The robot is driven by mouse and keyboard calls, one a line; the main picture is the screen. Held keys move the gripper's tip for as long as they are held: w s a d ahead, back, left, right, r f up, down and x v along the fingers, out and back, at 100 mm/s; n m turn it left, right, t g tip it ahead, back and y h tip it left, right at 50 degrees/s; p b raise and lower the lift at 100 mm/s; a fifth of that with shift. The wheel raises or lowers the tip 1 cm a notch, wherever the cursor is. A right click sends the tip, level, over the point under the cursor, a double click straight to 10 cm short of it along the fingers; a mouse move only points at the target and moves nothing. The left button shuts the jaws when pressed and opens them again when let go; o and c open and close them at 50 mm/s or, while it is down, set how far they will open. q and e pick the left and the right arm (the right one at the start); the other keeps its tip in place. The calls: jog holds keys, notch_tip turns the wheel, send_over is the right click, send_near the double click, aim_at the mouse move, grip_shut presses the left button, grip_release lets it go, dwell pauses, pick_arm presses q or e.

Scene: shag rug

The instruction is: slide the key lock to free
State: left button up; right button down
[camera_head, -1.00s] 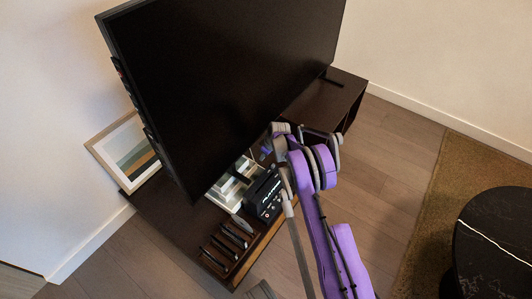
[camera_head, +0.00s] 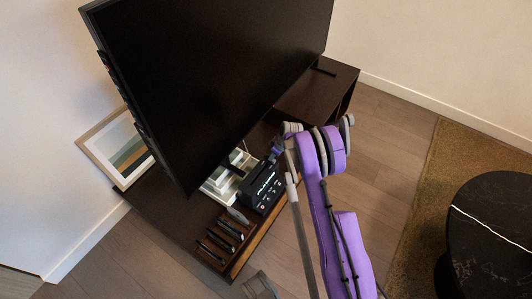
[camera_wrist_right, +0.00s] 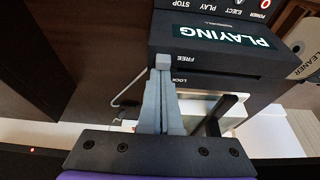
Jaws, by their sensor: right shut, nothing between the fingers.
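The black player (camera_head: 262,188) with a lit "PLAYING" display stands on the dark TV bench. In the right wrist view, its side (camera_wrist_right: 240,72) carries the labels FREE and LOCK. My right gripper (camera_wrist_right: 163,62) is shut and empty, its fingertips at the player's side, next to the FREE label and above LOCK. Whether they touch the player I cannot tell. The key lock's slider is not clearly visible; the fingers cover part of that side. In the head view my right gripper (camera_head: 277,150) is at the player's far end, partly hidden by my wrist. My left gripper is not in view.
The large TV (camera_head: 210,80) stands close behind the player. Dark slim items in a rack (camera_head: 222,240) lie in front on the bench (camera_head: 160,205). A roll labelled CLEANER (camera_wrist_right: 302,62) is beside the player. A round black table (camera_head: 492,235) stands at right.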

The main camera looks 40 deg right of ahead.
jog(key=shift+s, duration=0.35)
jog(key=shift+d, duration=0.1)
jog(key=a+p+v, duration=0.1)
jog(key=p+v, duration=0.1)
jog(key=v, duration=0.8)
jog(key=shift+s+d+r, duration=0.15)
jog(key=shift+d+r, duration=0.2)
jog(key=shift+d, duration=0.1)
